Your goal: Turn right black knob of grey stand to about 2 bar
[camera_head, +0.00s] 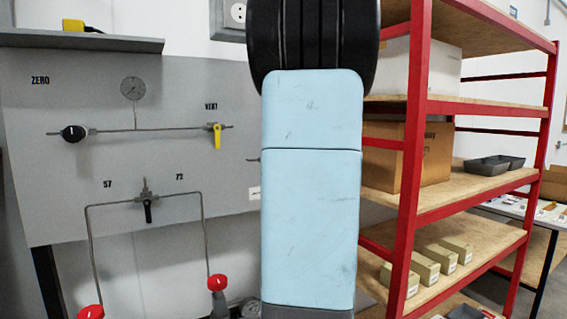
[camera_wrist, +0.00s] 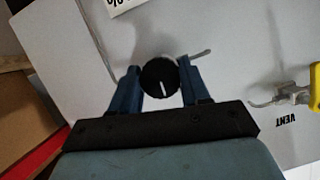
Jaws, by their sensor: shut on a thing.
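The right black knob (camera_wrist: 158,73) sits between the blue fingers of my gripper (camera_wrist: 161,82) in the wrist view. The fingers are shut on its two sides. A white mark on the knob's face points down in that picture, slightly to the right. The grey stand (camera_head: 180,90) fills the left of the head view; its panel also shows behind the knob in the wrist view (camera_wrist: 230,35). In the head view my arm hides the right knob and my gripper. The left black knob (camera_head: 73,133) shows there, apart from my arm. No right-side gauge is visible.
A yellow VENT handle (camera_head: 216,136) is left of my arm; it also shows in the wrist view (camera_wrist: 314,87). A gauge (camera_head: 134,88) and red knobs (camera_head: 217,282) are on the stand's left part. A red-framed shelf (camera_head: 412,140) with boxes stands close on the right.

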